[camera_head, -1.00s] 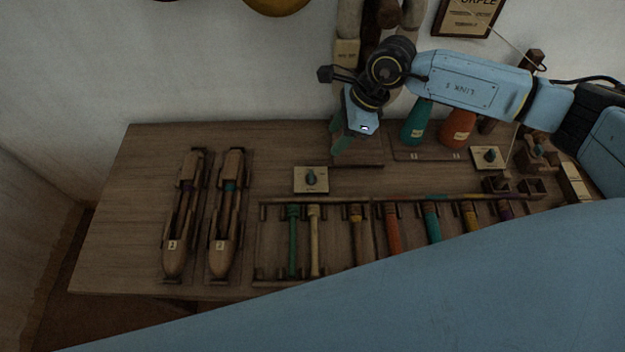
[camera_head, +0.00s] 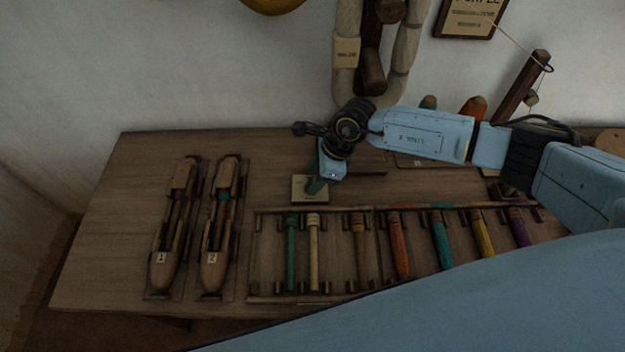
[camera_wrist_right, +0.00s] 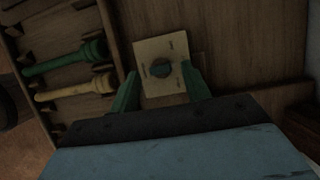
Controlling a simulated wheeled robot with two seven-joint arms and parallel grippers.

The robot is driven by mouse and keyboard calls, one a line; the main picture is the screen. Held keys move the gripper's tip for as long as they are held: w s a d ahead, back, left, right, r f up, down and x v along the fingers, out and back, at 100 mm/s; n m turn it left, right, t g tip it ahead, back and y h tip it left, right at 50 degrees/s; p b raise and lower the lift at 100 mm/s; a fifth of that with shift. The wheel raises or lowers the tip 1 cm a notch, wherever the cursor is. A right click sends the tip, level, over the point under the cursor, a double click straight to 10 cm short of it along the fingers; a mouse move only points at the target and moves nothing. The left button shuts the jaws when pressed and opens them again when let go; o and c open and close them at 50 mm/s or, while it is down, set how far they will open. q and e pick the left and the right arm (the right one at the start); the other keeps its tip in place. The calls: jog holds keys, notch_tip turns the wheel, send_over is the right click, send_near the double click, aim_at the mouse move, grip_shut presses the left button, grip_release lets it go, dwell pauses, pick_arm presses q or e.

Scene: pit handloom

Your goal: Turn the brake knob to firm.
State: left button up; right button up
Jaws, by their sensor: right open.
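In the head view the plate (camera_head: 298,195) lies behind the shuttles' right side, and my gripper hides the knob. My right gripper (camera_head: 316,187) is pointed down over the plate. In the right wrist view its two green fingers (camera_wrist_right: 160,70) are open, one on each side of the knob. I cannot tell whether they touch it. My left gripper is not in view.
Two wooden shuttles (camera_head: 218,230) lie left of the plate. A rack with coloured bobbins (camera_head: 291,255) is in front of it. Green and orange cones (camera_head: 473,107) stand behind my right arm. A hank of yarn (camera_head: 347,55) hangs on the wall.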

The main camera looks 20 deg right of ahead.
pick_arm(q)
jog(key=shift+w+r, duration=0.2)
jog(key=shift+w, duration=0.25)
pick_arm(e)
jog(key=shift+w+a+f, duration=0.1)
jog(key=shift+a+f, duration=0.15)
jog(key=shift+f, duration=0.45)
jog(key=shift+c, duration=0.5)
jog(key=c, duration=0.9)
